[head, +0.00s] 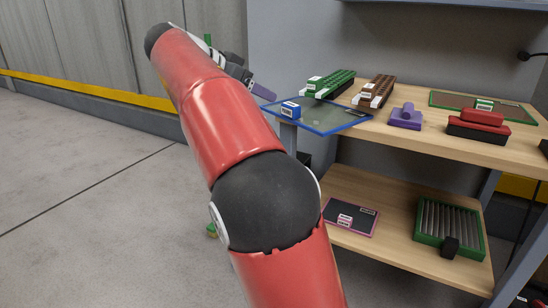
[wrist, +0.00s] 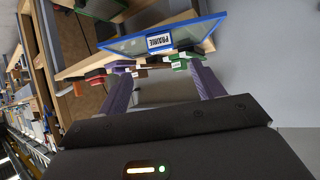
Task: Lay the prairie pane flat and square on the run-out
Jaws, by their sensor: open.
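The prairie pane (head: 322,121) is a blue-framed glass sheet at the left end of the upper wooden shelf in the head view, its near left part seeming to reach past the shelf edge. A blue block with a white label stands on it. The wrist view shows the pane (wrist: 188,36) with an upside-down PRAIRIE label, beyond my fingers. My gripper (wrist: 162,72) is open and empty, with purple fingers apart. In the head view it (head: 262,92) is left of the pane, partly hidden by my arm. A green-framed roller tray (head: 420,230), possibly the run-out, is on the lower shelf.
Green (head: 332,84) and brown (head: 375,91) ribbed blocks stand behind the pane. A purple lifter (head: 405,118), a red lifter (head: 478,125) and a green-framed pane (head: 440,96) are to the right. A pink-framed dark pane (head: 363,221) lies on the lower shelf. The left floor is clear.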

